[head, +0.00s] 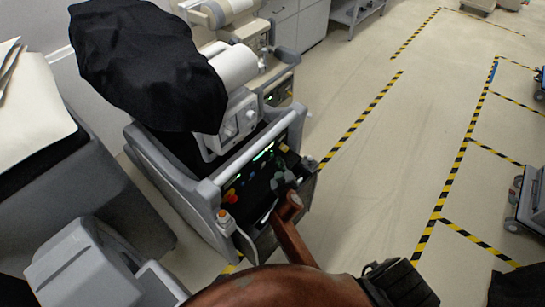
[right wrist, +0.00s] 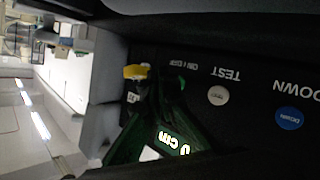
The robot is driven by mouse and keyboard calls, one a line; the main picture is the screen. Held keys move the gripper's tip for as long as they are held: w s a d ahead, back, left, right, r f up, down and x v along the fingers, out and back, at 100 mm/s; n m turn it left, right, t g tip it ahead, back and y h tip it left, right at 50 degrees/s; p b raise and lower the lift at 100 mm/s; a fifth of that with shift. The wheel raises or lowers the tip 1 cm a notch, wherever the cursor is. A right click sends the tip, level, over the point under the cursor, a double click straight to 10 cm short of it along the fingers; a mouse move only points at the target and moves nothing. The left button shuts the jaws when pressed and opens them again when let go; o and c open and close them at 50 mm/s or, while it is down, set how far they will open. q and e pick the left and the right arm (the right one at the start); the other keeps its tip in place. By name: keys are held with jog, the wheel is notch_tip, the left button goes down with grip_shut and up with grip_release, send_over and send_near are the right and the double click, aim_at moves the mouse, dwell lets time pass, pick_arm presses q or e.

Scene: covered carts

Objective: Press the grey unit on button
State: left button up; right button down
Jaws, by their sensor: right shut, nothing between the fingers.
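The grey unit (head: 208,190) is a cart with a dark, tilted control panel (head: 246,181) carrying small lit displays and coloured buttons. My right gripper (head: 285,181) is shut and empty over the right part of this panel. In the right wrist view the panel appears upside down and very close. A yellow button or knob (right wrist: 136,72) lies beside a small label that is hard to read. A pale round button (right wrist: 218,95) is marked TEST, and a blue one (right wrist: 289,118) is marked DOWN. I cannot tell whether the fingertips touch any button. My left gripper is out of view.
A black cover (head: 145,65) drapes the unit's upper part. A grey cart with a white sheet (head: 35,110) stands at the left. An orange-tipped knob (head: 223,215) sits at the unit's near corner. Open floor (head: 390,150) with striped tape lies to the right.

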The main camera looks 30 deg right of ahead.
jog(key=shift+s+d+p, duration=0.25)
jog(key=shift+s+d, duration=0.05)
jog(key=shift+s, duration=0.45)
jog(key=shift+s+d+p, duration=0.25)
jog(key=shift+s+d, duration=0.1)
jog(key=shift+s, duration=0.45)
jog(key=shift+s+d+p, duration=0.25)
jog(key=shift+s+d, duration=0.05)
jog(key=shift+s, duration=0.45)
